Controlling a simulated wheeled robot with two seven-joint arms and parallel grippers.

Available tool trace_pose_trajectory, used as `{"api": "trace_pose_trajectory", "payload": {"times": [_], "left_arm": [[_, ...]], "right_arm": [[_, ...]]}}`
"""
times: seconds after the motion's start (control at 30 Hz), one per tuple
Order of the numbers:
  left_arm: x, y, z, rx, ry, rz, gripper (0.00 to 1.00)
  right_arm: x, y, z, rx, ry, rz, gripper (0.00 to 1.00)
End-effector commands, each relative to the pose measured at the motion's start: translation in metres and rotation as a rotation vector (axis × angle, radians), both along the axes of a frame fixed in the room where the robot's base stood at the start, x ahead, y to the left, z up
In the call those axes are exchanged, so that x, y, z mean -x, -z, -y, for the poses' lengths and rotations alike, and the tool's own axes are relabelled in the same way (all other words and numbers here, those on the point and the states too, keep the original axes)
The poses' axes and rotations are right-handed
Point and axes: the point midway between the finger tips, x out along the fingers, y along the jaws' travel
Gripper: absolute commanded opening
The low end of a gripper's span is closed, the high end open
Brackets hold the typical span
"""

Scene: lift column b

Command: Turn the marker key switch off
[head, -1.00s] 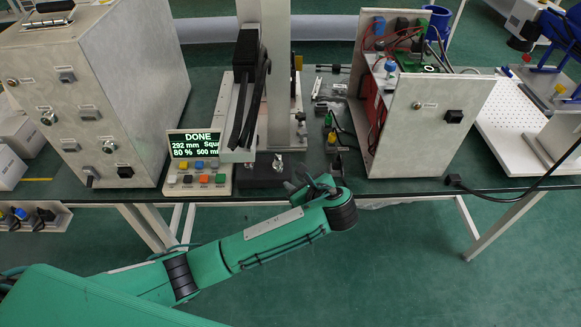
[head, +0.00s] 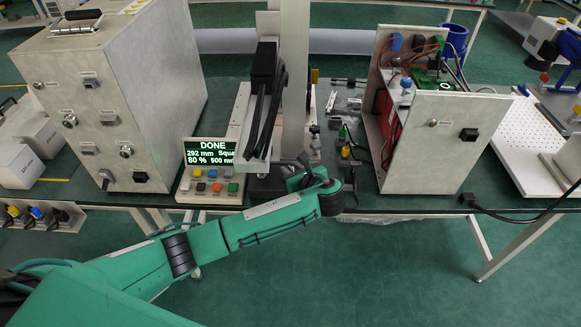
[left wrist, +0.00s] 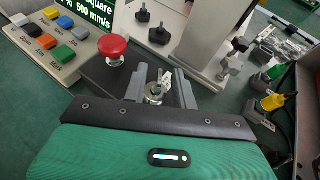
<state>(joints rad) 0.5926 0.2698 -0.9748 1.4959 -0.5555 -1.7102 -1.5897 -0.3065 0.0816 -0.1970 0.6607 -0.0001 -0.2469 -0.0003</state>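A silver key switch with a key in it (left wrist: 155,91) sits on a dark box (left wrist: 106,73) beside a red mushroom button (left wrist: 112,48) in the left wrist view. I cannot read a marker label on it. My left gripper (left wrist: 160,82) is open, with one grey finger on each side of the key and gaps between. In the head view my left gripper (head: 302,171) reaches to the bench edge below the lift column and hides the key switch. My right gripper is in neither view.
A button panel with a display reading DONE (head: 212,170) stands left of the gripper. A large grey cabinet (head: 110,110) is at the left and an open electronics panel (head: 432,150) at the right. The lift column (head: 294,80) rises behind.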

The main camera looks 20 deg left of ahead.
Motion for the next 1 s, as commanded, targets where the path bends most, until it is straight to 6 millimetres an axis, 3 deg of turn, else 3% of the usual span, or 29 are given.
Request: {"api": "trace_pose_trajectory", "payload": {"times": [0.43,0.47,0.6,1.0], "left_arm": [[-0.0090,0.0054,-0.0096,0.000,0.000,0.000,0.27],[-0.0089,0.0054,-0.0095,0.000,0.000,0.000,0.25],[-0.0088,0.0054,-0.0095,0.000,0.000,0.000,0.00],[-0.0085,0.0038,-0.0087,0.000,-0.038,-0.001,0.00]], "right_arm": [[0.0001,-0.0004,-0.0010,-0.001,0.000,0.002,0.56],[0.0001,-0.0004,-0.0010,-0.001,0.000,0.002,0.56],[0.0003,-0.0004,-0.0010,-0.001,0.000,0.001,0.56],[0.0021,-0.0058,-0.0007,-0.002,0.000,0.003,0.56]]}}
